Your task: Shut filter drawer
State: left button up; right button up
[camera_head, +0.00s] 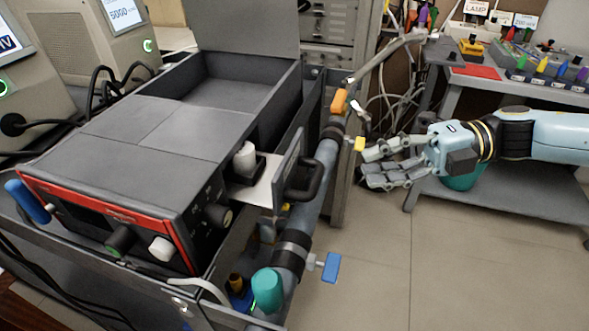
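The filter drawer (262,190) sticks out from the right side of the dark classifier box with the red-edged front (140,165). Its grey front plate (287,172) stands clear of the box and carries a black loop handle (306,182). A white cylinder (245,158) stands upright on the drawer. My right gripper (368,168) is to the right of the handle, apart from it, fingers stretched out toward the left. Its fingers look open, with nothing between them. My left gripper is not in view.
A low bench (515,185) stands behind my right arm. The floor (450,270) at lower right is clear.

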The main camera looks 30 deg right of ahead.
aim_at(316, 174)
jog(key=b+x, duration=0.1)
jog(key=x, duration=0.9)
jog(key=shift+r, duration=0.1)
jog(key=shift+s, duration=0.1)
grip_shut()
